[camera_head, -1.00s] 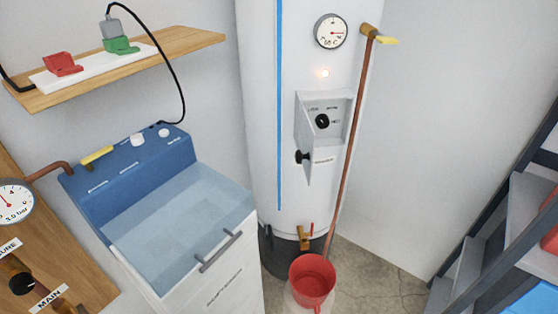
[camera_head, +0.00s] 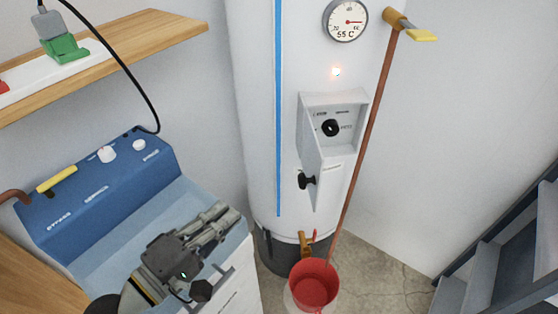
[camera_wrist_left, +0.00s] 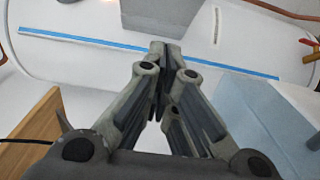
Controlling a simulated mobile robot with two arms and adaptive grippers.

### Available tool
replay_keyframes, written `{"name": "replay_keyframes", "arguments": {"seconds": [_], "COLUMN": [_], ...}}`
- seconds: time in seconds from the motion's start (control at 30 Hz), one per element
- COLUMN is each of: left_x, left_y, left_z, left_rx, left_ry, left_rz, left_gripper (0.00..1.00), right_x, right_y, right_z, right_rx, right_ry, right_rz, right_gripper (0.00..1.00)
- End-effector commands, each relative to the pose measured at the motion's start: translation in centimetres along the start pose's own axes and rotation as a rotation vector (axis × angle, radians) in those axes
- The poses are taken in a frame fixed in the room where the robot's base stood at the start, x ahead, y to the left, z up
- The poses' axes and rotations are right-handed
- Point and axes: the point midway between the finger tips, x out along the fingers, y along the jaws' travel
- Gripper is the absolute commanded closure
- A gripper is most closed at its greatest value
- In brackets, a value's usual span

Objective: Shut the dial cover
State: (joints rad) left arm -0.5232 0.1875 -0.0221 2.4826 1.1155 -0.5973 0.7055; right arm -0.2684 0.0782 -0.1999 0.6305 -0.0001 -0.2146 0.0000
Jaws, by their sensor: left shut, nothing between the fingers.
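The dial box is a grey housing (camera_head: 359,104) on the front of the white tank (camera_head: 252,100), with a black dial (camera_head: 330,128) showing in its face. The dial cover (camera_head: 330,183) hangs open below the dial, a pale flap with a black knob (camera_head: 306,181) at its left. My left gripper (camera_head: 230,213) is shut and empty, left of and below the cover, apart from it, over the blue washer. In the left wrist view its closed fingers (camera_wrist_left: 164,52) point toward the tank, with a grey part of the box at the top edge. My right gripper is not in view.
A copper pipe (camera_head: 367,135) with a yellow lever (camera_head: 422,36) runs just right of the box. The washer (camera_head: 108,195) stands at left below a wooden shelf (camera_head: 148,35). A red bucket (camera_head: 314,285) is under the tank's tap.

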Motion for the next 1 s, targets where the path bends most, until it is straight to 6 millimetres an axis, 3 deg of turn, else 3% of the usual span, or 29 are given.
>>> {"name": "replay_keyframes", "arguments": {"seconds": [0.13, 0.3, 0.43, 0.6, 0.77, 1.0], "left_x": [1.1, 4.2, 7.0, 10.4, 11.8, 12.7], "left_y": [0.4, 0.6, 0.6, 0.5, 0.3, 0.1], "left_z": [-0.1, -0.1, -0.1, 0.0, 1.9, 2.8], "left_rx": [-0.009, -0.008, -0.008, -0.007, -0.008, -0.004], "left_ry": [0.004, 0.002, 0.002, 0.000, 0.000, 0.001], "left_rz": [0.007, 0.008, 0.006, 0.006, 0.002, 0.001], "left_gripper": [1.00, 1.00, 1.00, 1.00, 1.00, 1.00], "right_x": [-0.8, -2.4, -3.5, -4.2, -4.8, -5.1], "right_y": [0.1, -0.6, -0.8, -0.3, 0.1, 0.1], "right_z": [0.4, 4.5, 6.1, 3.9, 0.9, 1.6], "right_rx": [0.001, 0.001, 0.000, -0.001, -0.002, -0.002], "right_ry": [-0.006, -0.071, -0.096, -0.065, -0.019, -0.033], "right_rz": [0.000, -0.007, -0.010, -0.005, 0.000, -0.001], "right_gripper": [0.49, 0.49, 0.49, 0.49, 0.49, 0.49]}}
